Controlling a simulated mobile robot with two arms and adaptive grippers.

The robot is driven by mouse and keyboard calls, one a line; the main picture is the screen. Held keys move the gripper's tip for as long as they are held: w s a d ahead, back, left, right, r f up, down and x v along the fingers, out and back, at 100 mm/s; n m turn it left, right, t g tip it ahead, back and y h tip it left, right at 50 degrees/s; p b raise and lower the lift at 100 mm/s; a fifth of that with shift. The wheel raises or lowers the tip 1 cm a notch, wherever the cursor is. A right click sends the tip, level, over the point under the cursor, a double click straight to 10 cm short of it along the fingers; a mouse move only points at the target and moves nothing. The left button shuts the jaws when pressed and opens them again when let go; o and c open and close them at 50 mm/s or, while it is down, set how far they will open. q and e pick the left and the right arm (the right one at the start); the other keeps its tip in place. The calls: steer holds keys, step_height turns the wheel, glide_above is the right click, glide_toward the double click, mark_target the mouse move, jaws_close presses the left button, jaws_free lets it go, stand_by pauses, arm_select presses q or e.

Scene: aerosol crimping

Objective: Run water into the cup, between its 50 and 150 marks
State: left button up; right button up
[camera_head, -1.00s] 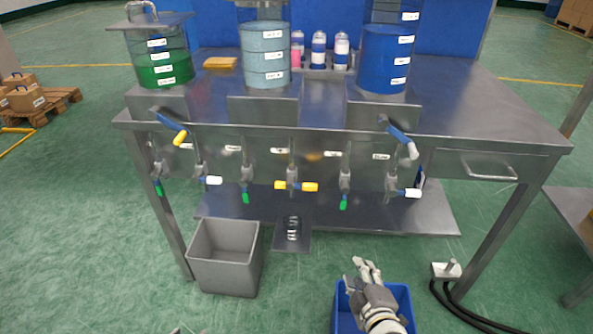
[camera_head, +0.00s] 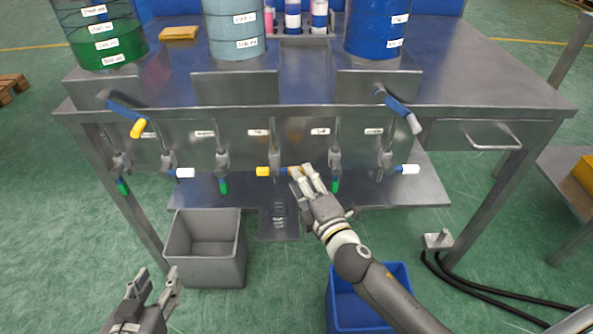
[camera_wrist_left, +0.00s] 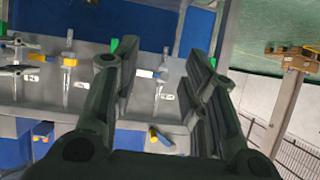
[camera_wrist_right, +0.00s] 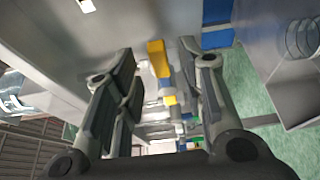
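The clear cup (camera_head: 279,214) with dark marks stands on a small metal plate below the middle tap. Its clear ringed wall also shows at the right of the right wrist view (camera_wrist_right: 302,38). I cannot make out any water in it. The middle tap has a yellow-ended handle (camera_head: 264,171). My right gripper (camera_head: 302,176) is open at the right end of this handle. In the right wrist view the yellow handle (camera_wrist_right: 159,62) shows between the spread fingers, with no clear grip. My left gripper (camera_head: 158,286) is open and empty at the lower left, away from the taps.
Other taps with green and white handles (camera_head: 183,173) flank the middle one. A grey bin (camera_head: 205,250) stands left of the cup and a blue bin (camera_head: 400,275) is under my right arm. Drums, including a light blue one (camera_head: 234,30), stand on the metal table (camera_head: 470,75).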

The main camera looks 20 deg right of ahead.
arm_select(q)
steer(key=shift+w+d+r+t, duration=0.15)
steer(key=shift+w+r+t, duration=0.15)
steer(key=shift+r, duration=0.2)
steer(key=shift+w+d+r+t, duration=0.1)
steer(key=shift+w+r+t, duration=0.2)
steer(key=shift+r, duration=0.15)
arm_select(e)
steer(key=shift+w+a, duration=0.2)
steer(key=shift+w, duration=1.85)
jaws_close()
